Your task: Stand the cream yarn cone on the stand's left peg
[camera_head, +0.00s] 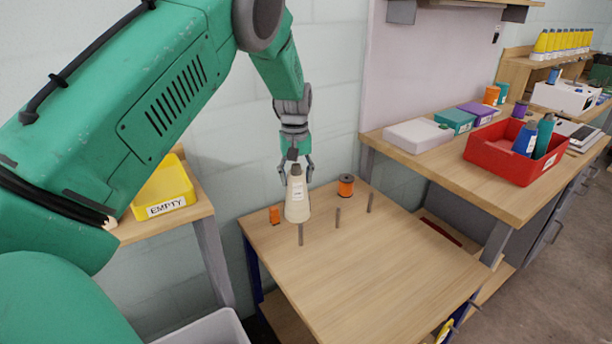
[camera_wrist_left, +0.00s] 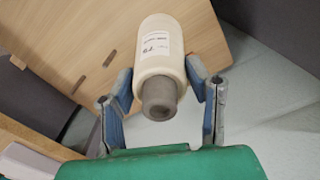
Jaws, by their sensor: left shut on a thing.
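The cream yarn cone (camera_head: 297,202) is upright in my left gripper (camera_head: 296,172), with its narrow grey tip between the fingers. My left gripper is shut on the cone near its top. In the left wrist view the cone (camera_wrist_left: 160,55) sits between the two blue-grey fingers (camera_wrist_left: 160,97), its label facing up. The stand (camera_head: 345,255) is a wooden table top with a row of grey pegs. The left peg (camera_head: 300,235) shows just below and in front of the cone; I cannot tell how high the cone is above the surface. The middle peg (camera_head: 337,217) and right peg (camera_head: 370,202) are bare. My right gripper is not in view.
An orange spool (camera_head: 346,185) and a small orange item (camera_head: 274,215) stand at the stand's back edge. A yellow bin (camera_head: 165,190) marked EMPTY is at left. A workbench with a red bin (camera_head: 480,148) is at right. The stand's front is clear.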

